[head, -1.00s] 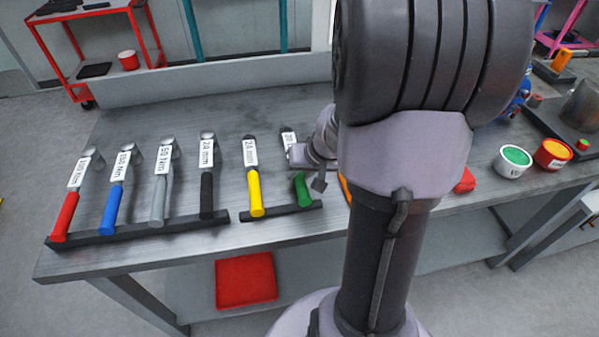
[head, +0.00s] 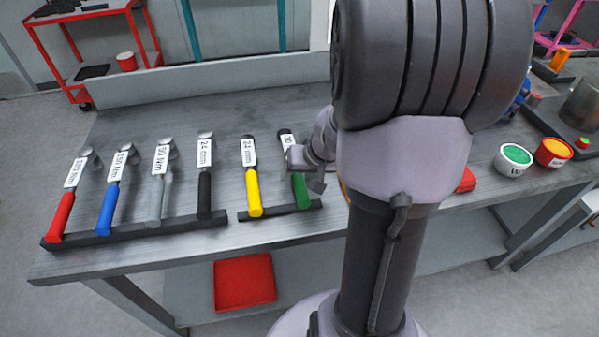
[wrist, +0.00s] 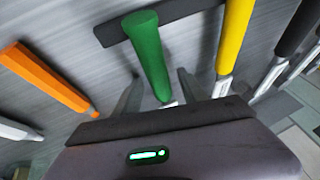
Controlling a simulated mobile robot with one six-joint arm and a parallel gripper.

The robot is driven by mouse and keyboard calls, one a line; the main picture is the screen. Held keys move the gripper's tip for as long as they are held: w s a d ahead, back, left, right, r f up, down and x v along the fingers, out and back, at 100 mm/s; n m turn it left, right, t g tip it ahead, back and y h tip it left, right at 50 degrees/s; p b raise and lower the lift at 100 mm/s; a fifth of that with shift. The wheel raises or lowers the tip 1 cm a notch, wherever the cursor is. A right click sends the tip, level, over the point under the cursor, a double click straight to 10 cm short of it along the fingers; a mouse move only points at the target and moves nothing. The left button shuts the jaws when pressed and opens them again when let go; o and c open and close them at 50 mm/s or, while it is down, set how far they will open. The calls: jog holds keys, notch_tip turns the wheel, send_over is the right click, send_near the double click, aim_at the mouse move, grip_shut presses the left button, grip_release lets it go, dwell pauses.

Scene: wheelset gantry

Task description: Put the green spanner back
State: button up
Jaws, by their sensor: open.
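The green spanner (head: 300,191) lies on the grey bench with its green handle end on the short black rack bar (head: 275,211), just right of the yellow spanner (head: 254,190). Its white label is partly hidden by my gripper. My gripper (head: 316,178) is low over the green spanner. In the wrist view the open fingers (wrist: 160,88) stand on either side of the green spanner (wrist: 150,55), where handle meets shank. A gap shows on both sides, so the jaws do not hold it.
Several more labelled tools sit on the longer black rack (head: 130,234) to the left. An orange-handled tool (wrist: 45,78) lies on the other side in the wrist view. Green and red pots (head: 515,158) stand at the right of the bench.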

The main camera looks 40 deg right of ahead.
jog(key=p+v, duration=0.8)
jog(key=v, duration=0.9)
jog(key=w+a+r+n+y+b, duration=0.15)
jog(key=a+r, duration=0.25)
jog(key=a, duration=1)
jog(key=s+a+r, duration=0.1)
jog(key=s+a, duration=0.2)
jog(key=a, duration=0.3)
jog(key=s+a+r+n, duration=0.1)
jog(key=s+a, duration=0.1)
jog(key=a, duration=0.5)
jog(key=shift+s+y+b, duration=0.35)
jog(key=shift+s+b, duration=0.05)
jog(key=shift+b, duration=0.05)
